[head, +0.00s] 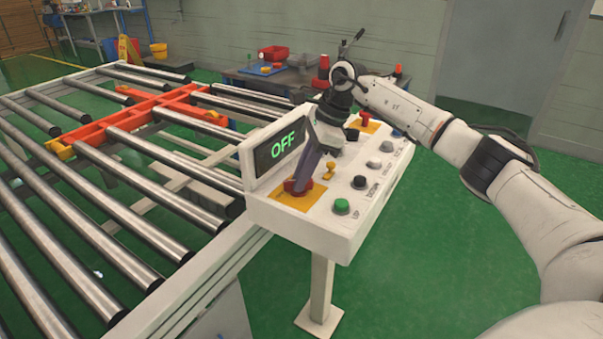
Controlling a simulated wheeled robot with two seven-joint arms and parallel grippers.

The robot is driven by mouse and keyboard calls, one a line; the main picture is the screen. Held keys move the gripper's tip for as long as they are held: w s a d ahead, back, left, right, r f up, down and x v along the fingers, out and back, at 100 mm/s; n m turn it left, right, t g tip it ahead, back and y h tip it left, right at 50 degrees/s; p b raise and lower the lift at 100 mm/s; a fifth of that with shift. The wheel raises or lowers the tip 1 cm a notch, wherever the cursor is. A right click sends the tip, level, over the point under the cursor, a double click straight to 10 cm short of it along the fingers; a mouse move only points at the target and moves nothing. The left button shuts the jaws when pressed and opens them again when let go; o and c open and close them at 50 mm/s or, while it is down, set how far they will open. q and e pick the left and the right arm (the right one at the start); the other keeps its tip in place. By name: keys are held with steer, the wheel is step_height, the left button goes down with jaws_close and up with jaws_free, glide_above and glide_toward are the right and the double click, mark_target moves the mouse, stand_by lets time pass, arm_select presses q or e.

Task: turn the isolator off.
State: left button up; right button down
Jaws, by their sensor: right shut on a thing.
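A white control box (330,225) stands on a post beside the roller conveyor. Its display (280,148) reads "OFF" in green. A red rotary switch (291,187), which looks like the isolator, sits on a yellow plate (290,201) at the box's near left corner. My right gripper (303,180) reaches down from above and is shut on this red switch, hiding part of it. My right arm comes in from the right, above the box. My left gripper is not in view.
The panel also carries a green button (341,206), a black button (360,182), a small yellow switch (329,169) and a second red control (365,118) on a yellow plate. The roller conveyor (100,200) with an orange frame (130,123) fills the left. Green floor right of the box is clear.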

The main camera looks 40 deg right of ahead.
steer(key=shift+r+n, duration=0.1)
steer(key=shift+n, duration=0.3)
steer(key=c, duration=1.8)
jaws_free()
steer(key=shift+o, duration=0.2)
steer(key=v, duration=1)
steer(key=shift+r+b, duration=0.15)
steer(key=shift+b, duration=0.2)
steer(key=shift+w+d, duration=0.1)
